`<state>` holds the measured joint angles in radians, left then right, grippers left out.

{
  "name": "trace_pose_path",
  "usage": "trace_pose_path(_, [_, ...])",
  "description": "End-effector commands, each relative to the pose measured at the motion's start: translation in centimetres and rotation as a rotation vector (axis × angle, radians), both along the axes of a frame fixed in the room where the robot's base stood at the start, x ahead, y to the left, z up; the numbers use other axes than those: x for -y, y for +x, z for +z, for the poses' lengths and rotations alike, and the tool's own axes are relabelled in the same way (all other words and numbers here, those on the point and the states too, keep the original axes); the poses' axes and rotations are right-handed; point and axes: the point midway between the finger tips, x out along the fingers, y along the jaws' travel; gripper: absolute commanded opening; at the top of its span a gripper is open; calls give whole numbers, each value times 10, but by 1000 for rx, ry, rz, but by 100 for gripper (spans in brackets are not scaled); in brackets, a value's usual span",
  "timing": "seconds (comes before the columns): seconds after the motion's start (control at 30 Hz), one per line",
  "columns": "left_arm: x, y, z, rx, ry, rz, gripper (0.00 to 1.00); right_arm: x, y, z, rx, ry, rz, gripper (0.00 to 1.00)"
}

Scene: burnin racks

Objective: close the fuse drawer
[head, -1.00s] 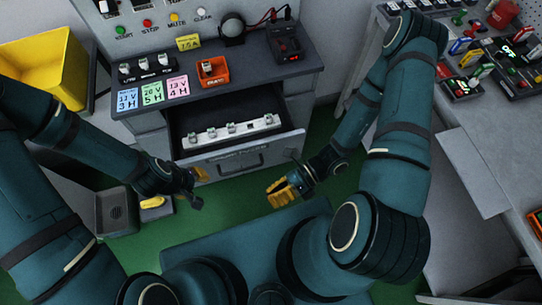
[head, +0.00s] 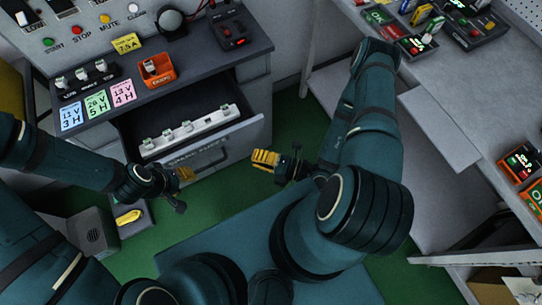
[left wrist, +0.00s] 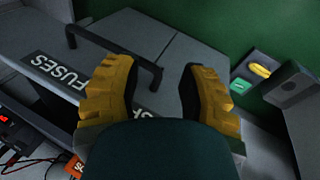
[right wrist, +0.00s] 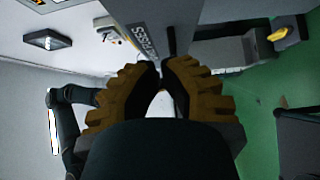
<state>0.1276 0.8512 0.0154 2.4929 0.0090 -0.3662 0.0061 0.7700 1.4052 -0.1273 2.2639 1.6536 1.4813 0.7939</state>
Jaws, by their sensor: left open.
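The fuse drawer (head: 237,133) is a grey drawer standing open below the bench top, with a white strip of several fuses (head: 190,131) inside. Its front has a dark bar handle (head: 212,161); the FUSES label and handle show in the left wrist view (left wrist: 155,75). My left gripper (head: 184,174) is open and empty, in front of the left part of the drawer front. My right gripper (head: 264,160) is just right of the drawer's right front corner, apart from the handle. Its fingertips are close together in the right wrist view (right wrist: 161,62), with no held object visible.
The bench top (head: 205,62) carries an orange fuse holder (head: 157,70), coloured cards and a dark meter (head: 232,33). A grey box (head: 93,232) stands on the floor at left. Another bench (head: 450,120) stands at right. Green floor is clear between the benches.

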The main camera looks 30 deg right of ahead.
Motion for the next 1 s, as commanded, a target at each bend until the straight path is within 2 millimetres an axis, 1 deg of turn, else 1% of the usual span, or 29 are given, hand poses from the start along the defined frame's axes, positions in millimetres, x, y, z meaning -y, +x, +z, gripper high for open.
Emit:
trace_pose_path(0.03, [0,0,0,0,0,0,41,-9,7,0,1,1,5,0])
trace_pose_path(0.17, [0,0,0,0,0,0,41,-26,24,0,1,1,5,0])
trace_pose_path(0.2, [0,0,-1,0,0,0,41,-23,32,0,5,-4,3,0])
trace_pose_path(0.3, [0,0,-1,-1,0,0,41,-22,45,0,4,-3,2,0])
trace_pose_path(0.4, [0,0,-1,-1,0,0,41,-22,55,0,4,-4,3,0])
trace_pose_path(0.57, [0,-1,-2,-2,0,-1,41,-22,61,0,1,-1,1,0])
trace_pose_path(1.0, [0,-1,-2,-2,0,-1,41,-22,65,0,3,-1,1,0])
